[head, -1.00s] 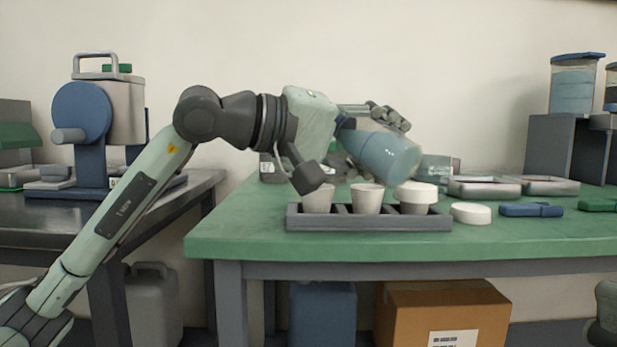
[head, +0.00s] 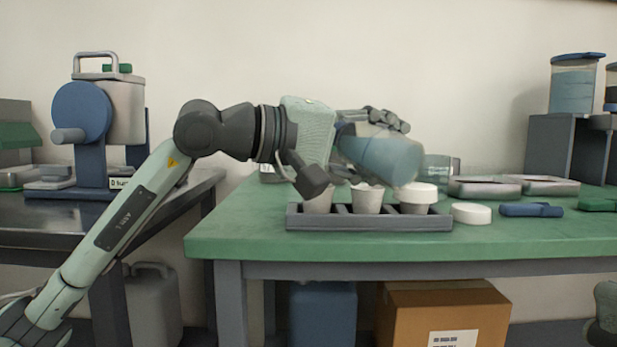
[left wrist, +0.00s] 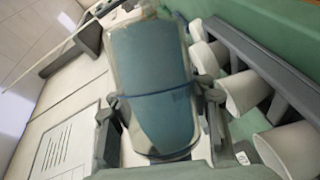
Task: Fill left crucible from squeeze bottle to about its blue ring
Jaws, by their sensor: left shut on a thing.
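My left gripper (head: 372,125) is shut on the squeeze bottle (head: 382,157), a translucent bottle with blue contents. It is tilted and held just above the crucible rack (head: 370,222). The bottle also fills the middle of the left wrist view (left wrist: 152,85), between the fingers. The left crucible (head: 318,204) is white and stands in the rack's left slot, partly behind my gripper. The middle crucible (head: 367,200) is open; the right crucible (head: 414,204) has a white lid on it. The bottle's nozzle, the blue ring and the left crucible's inside are not visible.
A loose white lid (head: 471,213) and a blue item (head: 531,210) lie right of the rack on the green bench (head: 260,240). Metal trays (head: 483,187) and a glass beaker (head: 440,169) stand behind. The bench front is clear.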

